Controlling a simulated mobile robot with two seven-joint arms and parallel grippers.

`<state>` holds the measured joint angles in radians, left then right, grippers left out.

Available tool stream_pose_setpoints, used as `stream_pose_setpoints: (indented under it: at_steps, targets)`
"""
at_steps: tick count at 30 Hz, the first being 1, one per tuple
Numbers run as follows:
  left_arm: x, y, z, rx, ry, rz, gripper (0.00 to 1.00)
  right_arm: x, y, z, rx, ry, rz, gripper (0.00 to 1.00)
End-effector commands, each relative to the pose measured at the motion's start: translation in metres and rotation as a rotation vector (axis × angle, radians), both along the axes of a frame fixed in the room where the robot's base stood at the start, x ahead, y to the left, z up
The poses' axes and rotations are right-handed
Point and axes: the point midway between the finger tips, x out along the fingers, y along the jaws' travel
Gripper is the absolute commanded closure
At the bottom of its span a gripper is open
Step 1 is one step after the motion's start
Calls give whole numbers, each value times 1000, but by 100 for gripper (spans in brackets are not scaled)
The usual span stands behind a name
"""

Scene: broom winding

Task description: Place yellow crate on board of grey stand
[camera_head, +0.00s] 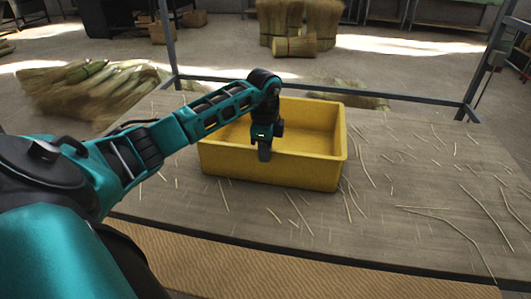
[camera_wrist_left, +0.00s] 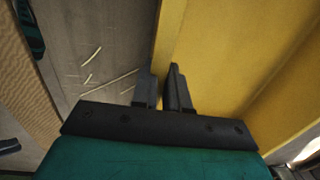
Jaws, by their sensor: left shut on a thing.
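The yellow crate (camera_head: 310,172) is an open, empty-looking box in the middle of the head view. It appears to rest upright on the board of the grey stand (camera_head: 410,190), with straw strands around it. My left gripper (camera_head: 264,152) comes from above and is shut on the crate's near wall. In the left wrist view, the fingers (camera_wrist_left: 162,90) straddle the rim of the yellow crate (camera_wrist_left: 225,60), one on each side. The arm hides part of the crate's left side. My right gripper is not in view.
Grey metal posts and a rail (camera_head: 400,97) frame the stand's far side. Straw bundles (camera_head: 85,90) lie on the floor at left, and more bundles (camera_head: 300,25) stand behind. The board right of the crate holds only loose straw strands.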

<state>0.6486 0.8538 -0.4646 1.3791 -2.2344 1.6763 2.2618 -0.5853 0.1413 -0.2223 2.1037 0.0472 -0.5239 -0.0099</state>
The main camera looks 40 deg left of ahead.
Motion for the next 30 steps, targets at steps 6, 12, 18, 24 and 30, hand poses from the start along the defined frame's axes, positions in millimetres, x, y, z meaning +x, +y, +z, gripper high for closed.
stream_pose_setpoints:
  at_steps: [6,12,18,24,30]
  targets:
    - [3,1,2,2,-14,1,100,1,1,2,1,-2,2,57]
    - [1,0,-4,0,-4,0,83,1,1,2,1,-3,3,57]
    - [1,0,-4,0,-4,0,64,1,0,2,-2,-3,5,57]
    - [1,0,-3,0,-4,0,60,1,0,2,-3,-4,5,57]
    - [0,0,8,1,-4,0,60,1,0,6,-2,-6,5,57]
